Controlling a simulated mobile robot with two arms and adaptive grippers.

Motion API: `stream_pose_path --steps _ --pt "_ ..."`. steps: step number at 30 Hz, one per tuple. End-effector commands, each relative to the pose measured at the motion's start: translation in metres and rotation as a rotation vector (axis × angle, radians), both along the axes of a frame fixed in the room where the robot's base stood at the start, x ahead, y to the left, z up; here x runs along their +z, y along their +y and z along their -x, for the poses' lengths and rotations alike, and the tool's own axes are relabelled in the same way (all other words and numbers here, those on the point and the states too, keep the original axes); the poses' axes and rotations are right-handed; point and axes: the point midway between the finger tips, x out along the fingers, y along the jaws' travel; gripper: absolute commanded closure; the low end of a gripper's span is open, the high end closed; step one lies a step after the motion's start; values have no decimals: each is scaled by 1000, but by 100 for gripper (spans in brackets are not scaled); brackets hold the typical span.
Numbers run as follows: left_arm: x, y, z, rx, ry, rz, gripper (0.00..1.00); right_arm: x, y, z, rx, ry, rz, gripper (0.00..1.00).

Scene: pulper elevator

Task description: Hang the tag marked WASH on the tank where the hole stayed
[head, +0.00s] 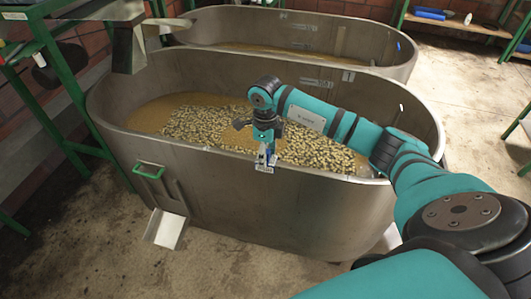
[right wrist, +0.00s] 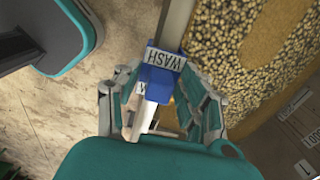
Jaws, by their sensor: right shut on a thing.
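The WASH tag (right wrist: 165,62) is a blue clip with a white label, at the near rim of the front tank (head: 250,205). My right gripper (head: 265,162) is shut on the tag, and its fingers stand on both sides of the blue body in the right wrist view (right wrist: 160,105). The tag sits at the rim, seemingly over it; whether it bears on the rim is unclear. The front tank holds pale beans (head: 190,122) and smooth brown patches; a brown strip (right wrist: 270,38) cuts the beans in the right wrist view. My left gripper is out of view.
A second steel tank (head: 350,40) with brown contents stands behind. A green-handled gate (head: 148,172) and a metal chute (head: 166,229) are on the front tank's near left side. Green-framed stands are at the left, and a shelf (head: 455,22) is at the back right.

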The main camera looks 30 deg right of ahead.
Motion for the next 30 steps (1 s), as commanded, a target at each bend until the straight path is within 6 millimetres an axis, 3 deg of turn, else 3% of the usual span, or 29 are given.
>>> stream_pose_path --steps 6,7,13,23,30 --pt "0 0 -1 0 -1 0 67 0 0 0 0 0 0 90" --pt "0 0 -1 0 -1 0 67 0 0 0 0 0 0 56" --pt "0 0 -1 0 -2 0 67 0 0 0 0 0 0 31" --pt "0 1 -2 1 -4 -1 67 5 0 -1 0 -1 0 31" --pt "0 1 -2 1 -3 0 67 46 -1 -2 0 -6 1 31"
